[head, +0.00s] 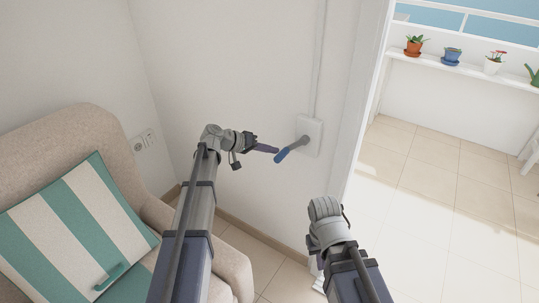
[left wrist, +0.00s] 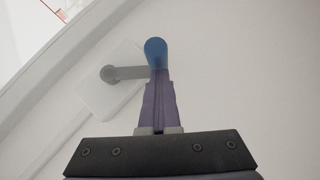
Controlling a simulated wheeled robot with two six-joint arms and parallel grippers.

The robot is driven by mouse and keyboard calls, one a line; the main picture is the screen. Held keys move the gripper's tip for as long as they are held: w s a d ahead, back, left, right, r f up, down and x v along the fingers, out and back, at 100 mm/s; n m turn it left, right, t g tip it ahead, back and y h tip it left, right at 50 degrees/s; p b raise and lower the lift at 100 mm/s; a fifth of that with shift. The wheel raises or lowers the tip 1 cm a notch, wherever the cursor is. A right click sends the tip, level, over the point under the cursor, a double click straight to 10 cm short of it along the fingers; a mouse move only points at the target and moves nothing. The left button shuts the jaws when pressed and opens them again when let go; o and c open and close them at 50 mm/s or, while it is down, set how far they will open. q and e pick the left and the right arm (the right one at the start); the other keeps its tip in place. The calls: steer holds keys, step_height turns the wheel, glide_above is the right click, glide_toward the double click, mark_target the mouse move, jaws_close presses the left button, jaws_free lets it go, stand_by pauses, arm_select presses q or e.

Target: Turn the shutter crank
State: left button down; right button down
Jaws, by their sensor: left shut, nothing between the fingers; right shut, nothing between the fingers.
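The shutter crank has a grey arm and a blue handle (head: 282,156), and it sits on a white wall plate (head: 312,134). In the left wrist view the blue knob end (left wrist: 156,50) is just ahead of my fingertips, with the grey crank arm (left wrist: 128,73) reaching left to its pivot. My left gripper (head: 275,150) is shut and empty, its purple fingertips at or very near the handle; I cannot tell if they touch. My right gripper (head: 317,262) points down, low by the wall, mostly hidden behind its own wrist.
A beige armchair (head: 88,128) with a green-striped cushion (head: 75,225) stands at the left. A wall socket (head: 143,140) is beside it. A doorway at the right opens onto a sunny tiled balcony (head: 455,185) with potted plants (head: 452,56) on a ledge.

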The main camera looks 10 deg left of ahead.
arm_select(q)
steer(key=s+d+f+n+h+b, duration=0.2)
steer(key=d+f+n+h+b, duration=0.2)
steer(key=b, duration=0.9)
steer(key=shift+d+f+h, duration=0.4)
steer(key=shift+f+h, duration=0.3)
steer(key=shift+h, duration=0.1)
